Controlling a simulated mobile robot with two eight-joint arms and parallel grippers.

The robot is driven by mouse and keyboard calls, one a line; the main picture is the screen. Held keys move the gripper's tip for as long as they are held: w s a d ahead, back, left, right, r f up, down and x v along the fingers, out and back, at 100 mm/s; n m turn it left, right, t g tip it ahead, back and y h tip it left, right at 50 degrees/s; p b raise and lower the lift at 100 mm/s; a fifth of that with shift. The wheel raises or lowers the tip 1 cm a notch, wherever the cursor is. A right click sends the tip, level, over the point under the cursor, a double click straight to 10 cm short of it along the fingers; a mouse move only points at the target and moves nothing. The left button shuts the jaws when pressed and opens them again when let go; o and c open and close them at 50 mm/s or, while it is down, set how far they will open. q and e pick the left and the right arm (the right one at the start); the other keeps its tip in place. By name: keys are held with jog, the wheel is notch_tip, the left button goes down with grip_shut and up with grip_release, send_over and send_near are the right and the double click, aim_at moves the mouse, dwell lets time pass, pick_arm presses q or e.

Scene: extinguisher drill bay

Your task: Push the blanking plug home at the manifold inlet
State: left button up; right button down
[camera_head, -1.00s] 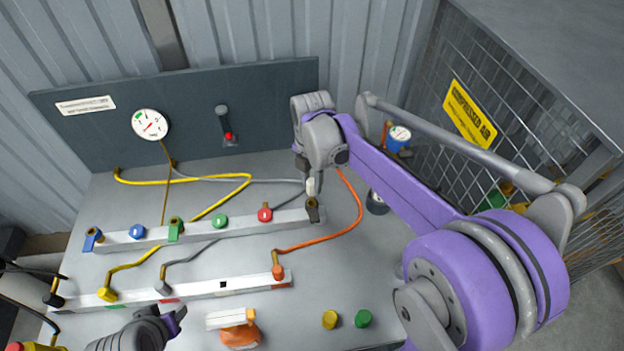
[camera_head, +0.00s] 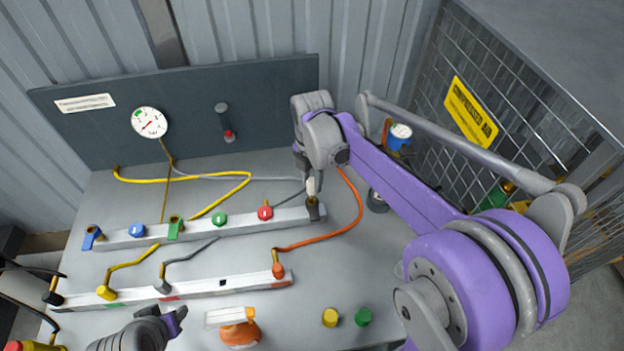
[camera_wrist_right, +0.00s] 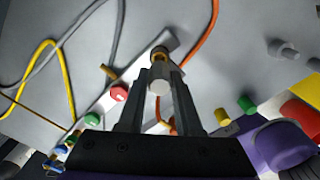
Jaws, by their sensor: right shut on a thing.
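My right gripper (camera_head: 313,182) is shut on the pale blanking plug (camera_wrist_right: 159,86), which sits between the two fingertips in the right wrist view. The plug is at the right end of the rear manifold bar (camera_head: 270,222), just over the dark, brass-rimmed inlet (camera_head: 312,205). The inlet also shows beyond the plug in the right wrist view (camera_wrist_right: 159,54). I cannot tell how far the plug is seated. My left gripper (camera_head: 177,321) is low over the front of the bench, away from the manifold; its jaw opening is not clear.
A red knob (camera_head: 265,213) and a green knob (camera_head: 220,220) stand on the bar left of the inlet. An orange hose (camera_head: 358,210) curves close by on the right. A front rail (camera_head: 200,284), spray bottle (camera_head: 238,330), yellow cap (camera_head: 330,318) and green cap (camera_head: 363,317) are nearer.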

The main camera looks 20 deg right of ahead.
aim_at(312, 191)
pick_arm(q)
jog(key=shift+f, duration=0.2)
pick_arm(e)
jog(key=shift+f, duration=0.25)
pick_arm(q)
jog(key=shift+s+f+b, duration=0.35)
jog(key=shift+f+b, duration=0.3)
jog(key=shift+f, duration=0.1)
pick_arm(e)
jog(key=shift+f, duration=0.95)
pick_arm(q)
jog(key=shift+s+f+b, duration=0.2)
jog(key=shift+f+b, duration=0.3)
jog(key=shift+f, duration=0.1)
pick_arm(e)
jog(key=shift+f, duration=0.8)
jog(key=c, duration=0.5)
grip_release()
jog(key=shift+r, duration=0.15)
